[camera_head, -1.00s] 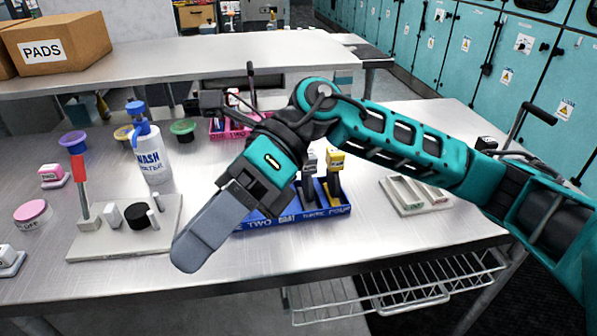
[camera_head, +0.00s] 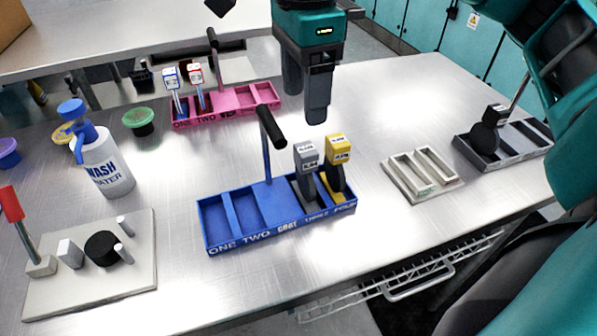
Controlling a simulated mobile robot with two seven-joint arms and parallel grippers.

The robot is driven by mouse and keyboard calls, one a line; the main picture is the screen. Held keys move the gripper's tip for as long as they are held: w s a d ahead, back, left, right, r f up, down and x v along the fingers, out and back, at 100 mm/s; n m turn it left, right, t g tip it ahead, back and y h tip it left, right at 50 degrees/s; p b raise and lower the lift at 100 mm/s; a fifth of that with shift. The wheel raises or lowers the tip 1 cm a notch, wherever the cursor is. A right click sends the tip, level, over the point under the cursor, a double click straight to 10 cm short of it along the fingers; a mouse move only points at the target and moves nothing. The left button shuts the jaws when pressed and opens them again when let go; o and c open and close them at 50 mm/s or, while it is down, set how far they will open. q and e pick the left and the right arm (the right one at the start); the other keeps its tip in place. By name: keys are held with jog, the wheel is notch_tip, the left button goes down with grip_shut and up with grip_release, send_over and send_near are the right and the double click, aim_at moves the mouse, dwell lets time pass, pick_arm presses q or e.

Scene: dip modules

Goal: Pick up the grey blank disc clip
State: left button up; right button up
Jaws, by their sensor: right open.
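The grey clip (camera_head: 307,165) stands upright in the blue tray (camera_head: 222,240), with a small label on its head that is too small to read surely. A yellow clip (camera_head: 337,160) stands close beside it on the right. My right gripper (camera_head: 305,108) is open and empty, pointing down above and behind the two clips, apart from them. The blue tray has a tall black-topped handle (camera_head: 270,125) to the left of the grey clip. My left gripper is not in view.
A pink tray (camera_head: 240,103) with blue and red clips stands behind. A wash bottle (camera_head: 100,160) and a fixture plate (camera_head: 130,270) are at left. A pale slotted block (camera_head: 425,175) and a grey tray (camera_head: 500,150) are at right. Bare table lies between the trays.

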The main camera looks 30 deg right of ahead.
aim_at(307, 148)
notch_tip(307, 148, down, 5)
jog(key=shift+s+f, duration=0.15)
jog(key=shift+d+f, duration=0.15)
jog(key=shift+f, duration=2.6)
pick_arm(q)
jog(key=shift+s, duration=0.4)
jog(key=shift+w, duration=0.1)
pick_arm(e)
jog(key=shift+c, duration=0.2)
jog(key=c, duration=1)
grip_shut()
jog(key=shift+r, duration=0.15)
